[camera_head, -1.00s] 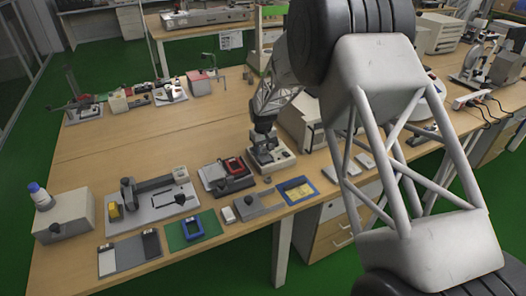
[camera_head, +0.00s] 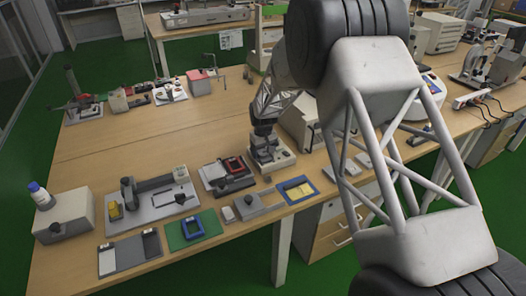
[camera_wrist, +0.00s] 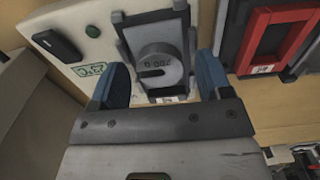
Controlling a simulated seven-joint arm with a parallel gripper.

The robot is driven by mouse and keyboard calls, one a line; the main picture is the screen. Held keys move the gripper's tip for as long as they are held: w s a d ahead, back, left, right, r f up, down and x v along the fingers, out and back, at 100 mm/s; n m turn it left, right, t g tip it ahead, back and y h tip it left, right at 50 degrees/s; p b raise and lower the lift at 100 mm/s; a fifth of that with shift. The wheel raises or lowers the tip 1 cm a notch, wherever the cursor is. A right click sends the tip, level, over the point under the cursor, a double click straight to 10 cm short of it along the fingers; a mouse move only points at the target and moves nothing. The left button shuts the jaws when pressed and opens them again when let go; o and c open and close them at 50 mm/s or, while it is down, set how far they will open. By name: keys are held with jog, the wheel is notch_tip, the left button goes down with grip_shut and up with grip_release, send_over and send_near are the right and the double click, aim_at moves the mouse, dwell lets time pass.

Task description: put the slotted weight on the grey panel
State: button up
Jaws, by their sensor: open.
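The slotted weight (camera_wrist: 155,66) is a grey disc with a slot and "200 g" marking. In the wrist view it lies in a dark grey framed holder (camera_wrist: 186,22) on a white base. My gripper (camera_wrist: 160,72) is open, with its blue fingers on either side of the holder and weight; I cannot tell whether they touch. In the head view my gripper (camera_head: 264,142) is low over the white-based device, and the weight cannot be made out. A flat grey panel (camera_head: 130,257), with a white area at its left, lies at the front left of the table.
A red frame (camera_wrist: 268,40) stands close beside the gripper in the wrist view. A blue-framed tray (camera_head: 297,190), a grey block (camera_head: 255,206) and a green mat with a blue frame (camera_head: 193,230) lie along the front. The table's middle is clear.

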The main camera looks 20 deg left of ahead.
jog(key=shift+r, duration=0.1)
notch_tip(320, 180, up, 12)
dwell(0.8)
dwell(0.5)
jog(key=s+d+r+m, duration=0.2)
jog(key=s+d+r, duration=0.45)
jog(key=d, duration=0.35)
jog(key=s+d+r+m+t, duration=0.1)
jog(key=s+d+r, duration=0.55)
jog(key=d, duration=0.45)
jog(key=s+d+r+m, duration=0.2)
jog(key=s+d+r, duration=0.3)
jog(key=d+r, duration=0.4)
jog(key=s+d+f+m, duration=0.1)
jog(key=s+d, duration=0.5)
jog(key=s, duration=0.4)
jog(key=s+d+m+t, duration=0.1)
jog(key=s+d, duration=0.4)
jog(key=s, duration=0.5)
jog(key=s+d+f+m, duration=0.1)
jog(key=s+d+m, duration=0.1)
jog(key=s+d, duration=0.4)
jog(key=s, duration=0.4)
jog(key=shift+d+f+t, duration=0.3)
jog(key=shift+d+f, duration=0.05)
